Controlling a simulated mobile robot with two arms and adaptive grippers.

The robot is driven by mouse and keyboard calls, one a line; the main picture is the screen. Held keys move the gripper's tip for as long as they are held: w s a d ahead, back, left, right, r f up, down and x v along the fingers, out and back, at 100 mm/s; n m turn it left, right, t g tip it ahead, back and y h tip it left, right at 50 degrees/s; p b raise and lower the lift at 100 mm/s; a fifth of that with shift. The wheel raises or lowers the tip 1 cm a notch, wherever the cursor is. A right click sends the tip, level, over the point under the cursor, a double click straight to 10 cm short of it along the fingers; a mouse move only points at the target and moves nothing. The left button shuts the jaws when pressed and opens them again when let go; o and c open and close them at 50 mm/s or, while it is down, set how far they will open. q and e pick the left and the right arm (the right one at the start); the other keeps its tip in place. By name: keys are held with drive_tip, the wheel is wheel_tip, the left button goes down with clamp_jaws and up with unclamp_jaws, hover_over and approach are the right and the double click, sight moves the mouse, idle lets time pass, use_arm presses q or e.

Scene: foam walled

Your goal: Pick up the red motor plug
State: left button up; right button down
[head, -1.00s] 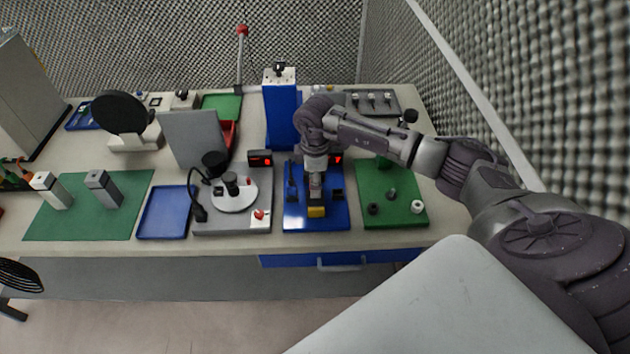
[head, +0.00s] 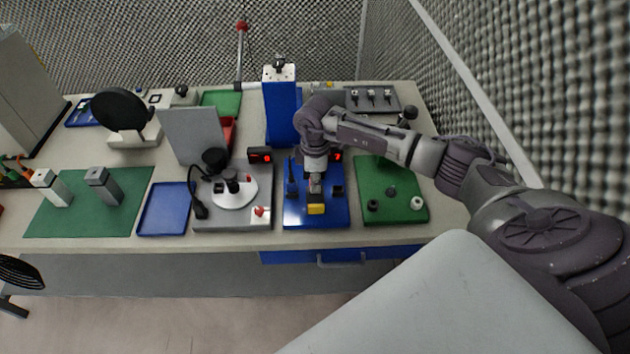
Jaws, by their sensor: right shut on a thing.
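My right gripper (head: 315,188) points down over the blue board (head: 335,215). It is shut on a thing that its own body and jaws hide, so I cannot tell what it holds. I cannot make out a red motor plug for certain. A small red piece (head: 259,211) shows on the grey fixture (head: 233,222) to the left of the blue board. My left gripper is out of view.
A green board (head: 400,213) with small round parts lies right of the blue board. An empty blue tray (head: 164,210) is left of the grey fixture. A tall blue stand (head: 283,110) rises behind. Small displays (head: 259,156) stand at the boards' back.

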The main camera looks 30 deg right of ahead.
drive_tip(key=shift+w+r+b, duration=0.1)
drive_tip(key=shift+r+b, duration=0.2)
drive_tip(key=shift+r, duration=0.3)
wheel_tip(320, 180, up, 3)
drive_tip(key=shift+f+b, duration=0.1)
drive_tip(key=shift+b, duration=0.6)
drive_tip(key=s+r+b, duration=0.3)
drive_tip(key=s+r, duration=0.4)
drive_tip(key=s, duration=0.5)
drive_tip(key=shift+a, duration=0.25)
